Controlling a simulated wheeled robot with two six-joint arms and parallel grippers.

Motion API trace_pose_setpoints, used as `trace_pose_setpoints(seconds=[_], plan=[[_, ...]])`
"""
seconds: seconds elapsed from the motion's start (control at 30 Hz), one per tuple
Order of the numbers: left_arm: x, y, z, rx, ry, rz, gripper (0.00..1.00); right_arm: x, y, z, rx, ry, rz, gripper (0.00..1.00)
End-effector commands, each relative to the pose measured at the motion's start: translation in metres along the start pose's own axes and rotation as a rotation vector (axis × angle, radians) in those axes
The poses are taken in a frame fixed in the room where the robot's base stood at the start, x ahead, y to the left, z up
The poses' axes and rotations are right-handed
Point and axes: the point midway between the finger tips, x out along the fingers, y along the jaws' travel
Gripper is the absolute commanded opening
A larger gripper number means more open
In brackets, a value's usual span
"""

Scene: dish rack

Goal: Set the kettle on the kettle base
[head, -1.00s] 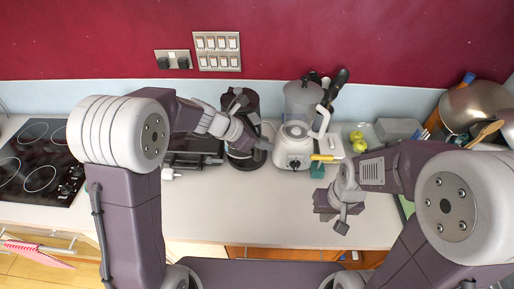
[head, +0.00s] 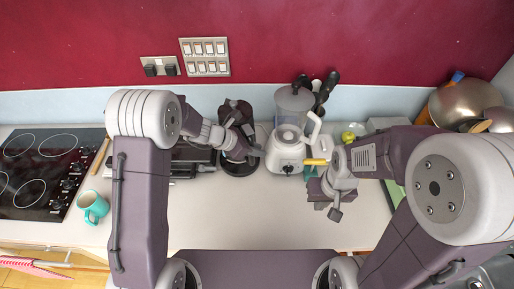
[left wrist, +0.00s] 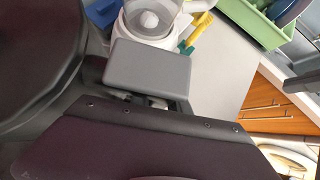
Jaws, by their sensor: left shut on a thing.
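The dark kettle (head: 235,109) stands near the back wall beside the blender, partly hidden by my left gripper (head: 248,148). My left gripper is shut on the kettle, on its front side. The round black kettle base (head: 239,168) shows under the kettle's lower part. I cannot tell whether the kettle touches the base. In the left wrist view a large dark rounded surface, likely the kettle (left wrist: 35,45), fills the left side. My right gripper (head: 329,207) hangs over the counter at the right, away from the kettle; its jaws are unclear.
A white blender (head: 287,150) stands just right of the kettle, with a yellow-handled tool (head: 315,162) beside it. A dark appliance (head: 190,160) is to the left. A teal mug (head: 92,207) stands by the hob (head: 42,170). The front middle of the counter is clear.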

Motion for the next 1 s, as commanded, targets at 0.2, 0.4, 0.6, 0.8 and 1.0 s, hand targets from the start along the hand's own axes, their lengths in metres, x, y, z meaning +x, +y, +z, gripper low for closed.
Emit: trace_pose_setpoints(seconds=[0.2, 0.4, 0.6, 0.8, 1.0], plan=[[0.018, 0.002, -0.017, 0.003, -0.002, 0.002, 0.00, 0.023, 0.000, 0.002, 0.000, 0.000, 0.000, 0.00], [0.033, 0.003, -0.032, 0.003, -0.002, 0.002, 0.00, 0.041, 0.001, 0.004, 0.000, 0.000, 0.000, 0.00], [0.036, 0.003, -0.035, 0.003, -0.002, 0.002, 0.00, 0.045, 0.001, 0.005, 0.000, 0.000, 0.000, 0.00], [0.036, 0.003, -0.035, 0.004, -0.002, 0.002, 0.00, 0.044, 0.001, 0.004, 0.000, 0.000, 0.000, 0.00], [0.036, 0.003, -0.035, 0.004, -0.002, 0.002, 0.00, 0.044, 0.001, 0.004, 0.000, 0.000, 0.000, 0.00]])
